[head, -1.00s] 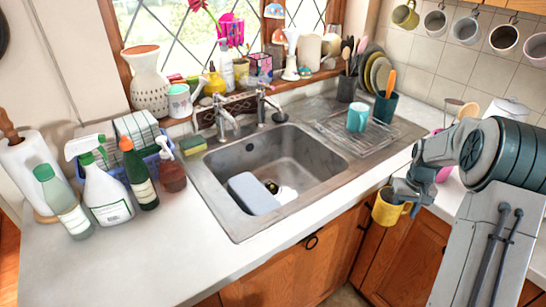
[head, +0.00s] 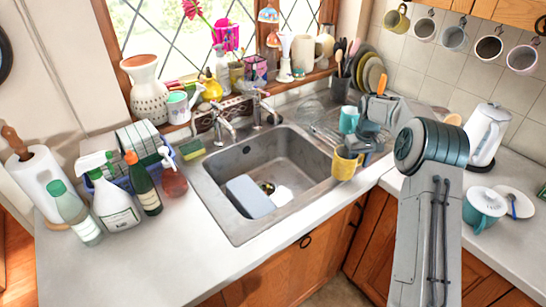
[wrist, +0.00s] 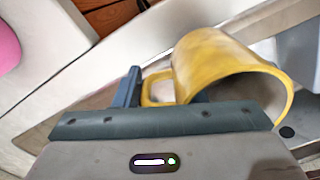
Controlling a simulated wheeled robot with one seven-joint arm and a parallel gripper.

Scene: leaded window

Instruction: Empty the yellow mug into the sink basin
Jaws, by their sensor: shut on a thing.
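The yellow mug (head: 345,164) is held by my gripper (head: 362,150) near the right front corner of the sink basin (head: 300,165). It also shows in the wrist view (wrist: 222,62), with its handle at the jaws and its mouth toward the right. My gripper (wrist: 165,100) is shut on it there. In the head view the mug looks close to upright, at the basin's right side. What is inside the mug cannot be made out. The basin holds a light blue-grey block-like thing (head: 250,196) and a white thing (head: 282,195) near the drain.
A teal mug (head: 349,119) stands on the drainer just behind my gripper. The tap (head: 222,125) rises at the back of the sink. Spray bottles (head: 115,195) stand on the left counter. The front counter (head: 150,265) is clear.

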